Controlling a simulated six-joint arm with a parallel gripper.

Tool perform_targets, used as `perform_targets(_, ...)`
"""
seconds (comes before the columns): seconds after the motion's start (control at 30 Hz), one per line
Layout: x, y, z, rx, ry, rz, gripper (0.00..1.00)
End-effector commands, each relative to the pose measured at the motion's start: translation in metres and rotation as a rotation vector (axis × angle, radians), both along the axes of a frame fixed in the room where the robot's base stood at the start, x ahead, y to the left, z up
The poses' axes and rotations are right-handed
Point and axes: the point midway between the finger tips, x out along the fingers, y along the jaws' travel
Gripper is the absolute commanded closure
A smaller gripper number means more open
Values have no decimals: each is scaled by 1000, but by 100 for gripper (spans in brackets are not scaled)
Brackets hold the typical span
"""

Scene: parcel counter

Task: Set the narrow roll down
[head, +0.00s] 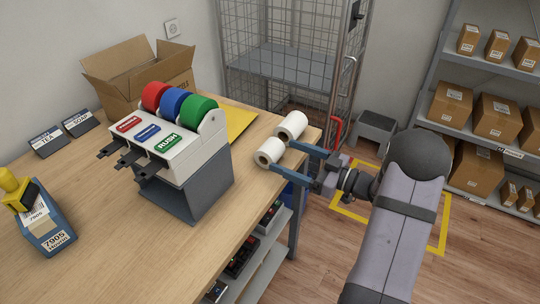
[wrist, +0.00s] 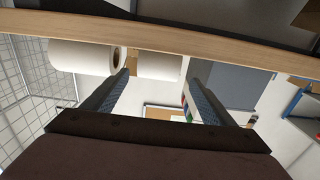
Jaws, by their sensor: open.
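The narrow roll (head: 271,149) is white and lies on its side near the right edge of the counter (head: 262,190). In the wrist view the narrow roll (wrist: 160,66) shows between my two fingertips, with visible space on the right finger's side. My gripper (head: 280,156) is open and reaches in from the right at the counter edge. It also shows in the wrist view (wrist: 159,70). A longer white roll (head: 292,125) lies just behind the narrow one, and in the wrist view it (wrist: 82,55) is outside the left finger. Whether a finger touches either roll is unclear.
A label dispenser (head: 190,150) with red, blue and green rolls stands left of the rolls. Behind it are an open cardboard box (head: 135,75) and a yellow envelope (head: 238,122). A wire cage (head: 285,60) stands beyond the counter. Bare counter lies between dispenser and rolls.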

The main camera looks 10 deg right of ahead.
Motion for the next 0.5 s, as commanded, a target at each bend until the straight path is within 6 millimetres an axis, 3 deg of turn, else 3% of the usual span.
perform_targets(0.5, 24, 22, 1, 1, 1, 3, 22)
